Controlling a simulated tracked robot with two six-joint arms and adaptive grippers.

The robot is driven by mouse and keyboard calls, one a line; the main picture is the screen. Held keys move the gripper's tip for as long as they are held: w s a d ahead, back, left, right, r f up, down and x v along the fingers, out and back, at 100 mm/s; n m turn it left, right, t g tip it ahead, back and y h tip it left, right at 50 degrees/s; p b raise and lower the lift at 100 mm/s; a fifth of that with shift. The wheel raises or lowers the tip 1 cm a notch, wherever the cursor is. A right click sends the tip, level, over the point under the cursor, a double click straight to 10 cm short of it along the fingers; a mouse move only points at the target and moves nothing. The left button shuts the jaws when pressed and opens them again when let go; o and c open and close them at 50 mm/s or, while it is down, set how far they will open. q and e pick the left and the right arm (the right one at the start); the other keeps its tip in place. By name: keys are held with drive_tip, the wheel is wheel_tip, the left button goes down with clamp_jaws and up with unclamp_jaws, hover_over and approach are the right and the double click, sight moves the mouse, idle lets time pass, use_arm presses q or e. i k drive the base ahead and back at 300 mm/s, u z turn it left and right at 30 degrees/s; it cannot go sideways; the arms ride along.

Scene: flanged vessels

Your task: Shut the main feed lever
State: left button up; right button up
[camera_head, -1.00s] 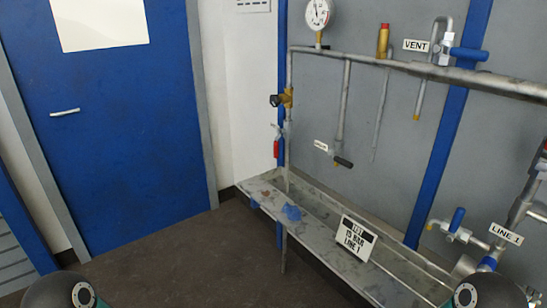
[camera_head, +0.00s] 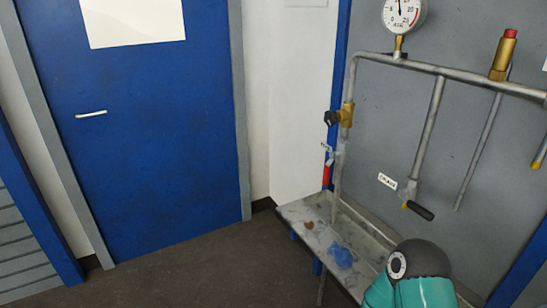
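No lever with a readable main feed label shows. A brass valve with a black knob (camera_head: 338,117) sits on the vertical pipe at the left end of the pipework. Below it, a small red piece (camera_head: 326,174) hangs beside the pipe, with a small pale tag above it; its exact form is too small to tell. A black-handled lever (camera_head: 419,211) is at the bottom of a hanging pipe, slanting down to the right, beside a white label (camera_head: 387,181) that seems to read DRAIN. Neither gripper is in view; only part of my arm shows at the lower right.
A pressure gauge (camera_head: 404,13) and a brass fitting with a red cap (camera_head: 503,55) stand on the upper pipe (camera_head: 440,70). A metal trough (camera_head: 310,222) with a blue rag (camera_head: 342,256) runs below. A blue door (camera_head: 150,140) is left. The dark floor (camera_head: 205,270) before it is clear.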

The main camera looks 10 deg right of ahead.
sight(326, 175)
drive_tip(key=u, duration=0.1)
drive_tip(key=i, duration=1.3)
drive_tip(key=z, duration=0.3)
